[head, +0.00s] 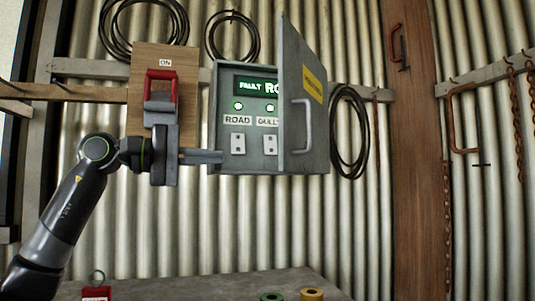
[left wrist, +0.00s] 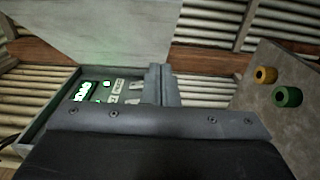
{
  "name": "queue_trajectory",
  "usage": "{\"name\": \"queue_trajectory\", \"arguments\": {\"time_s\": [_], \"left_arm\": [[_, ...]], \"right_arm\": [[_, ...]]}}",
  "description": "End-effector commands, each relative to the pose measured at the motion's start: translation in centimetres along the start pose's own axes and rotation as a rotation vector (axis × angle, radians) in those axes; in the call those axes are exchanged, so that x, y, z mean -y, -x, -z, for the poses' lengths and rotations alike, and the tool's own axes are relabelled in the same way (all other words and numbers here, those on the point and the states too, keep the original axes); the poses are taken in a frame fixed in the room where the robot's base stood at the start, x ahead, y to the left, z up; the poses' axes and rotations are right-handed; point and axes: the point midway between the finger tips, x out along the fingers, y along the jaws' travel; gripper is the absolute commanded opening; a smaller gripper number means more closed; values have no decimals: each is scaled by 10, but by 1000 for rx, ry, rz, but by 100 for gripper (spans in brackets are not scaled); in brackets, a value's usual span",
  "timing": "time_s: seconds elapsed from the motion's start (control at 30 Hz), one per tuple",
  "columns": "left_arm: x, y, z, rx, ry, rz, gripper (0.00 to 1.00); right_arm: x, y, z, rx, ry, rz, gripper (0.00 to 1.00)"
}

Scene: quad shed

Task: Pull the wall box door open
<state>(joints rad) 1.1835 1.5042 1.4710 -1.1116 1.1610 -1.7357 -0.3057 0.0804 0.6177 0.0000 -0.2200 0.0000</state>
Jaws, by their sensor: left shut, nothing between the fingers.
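The grey wall box (head: 222,100) hangs on the corrugated wall in the head view. Its door (head: 296,75) stands swung open on the right side, with a pale bar handle (head: 305,124) and a yellow label on it. Inside show a lit "FAULT" display, green lamps and switches marked ROAD and GULLY. My left gripper (head: 221,156) is shut and empty, its fingertips at the lower left of the box opening; touching cannot be told. In the left wrist view the box (left wrist: 62,105) lies left of the shut fingers (left wrist: 161,84), and the pale door (left wrist: 120,35) spans the top. My right gripper is not in view.
A wooden board with a red-handled switch (head: 160,88) marked ON is mounted left of the box, close behind my left arm. Coiled cables (head: 348,130) hang around it. Below, a bench (head: 215,287) carries green and yellow rolls (head: 312,294) and a red padlock-like item (head: 96,293).

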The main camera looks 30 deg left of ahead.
Motion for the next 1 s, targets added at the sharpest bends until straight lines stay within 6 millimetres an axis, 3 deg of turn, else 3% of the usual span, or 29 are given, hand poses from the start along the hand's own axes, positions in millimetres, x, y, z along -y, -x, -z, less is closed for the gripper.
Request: {"name": "queue_trajectory", "arguments": {"time_s": [0.1,0.4,0.7,1.0], "left_arm": [[-6,-26,-1,7,2,1,0],[-5,-84,-2,8,6,-1,0],[-2,-104,-26,4,2,-1,0],[0,-108,-29,3,4,-3,0]], "right_arm": [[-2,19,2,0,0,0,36],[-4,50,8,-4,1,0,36],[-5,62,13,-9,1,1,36],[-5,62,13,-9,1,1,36]]}}
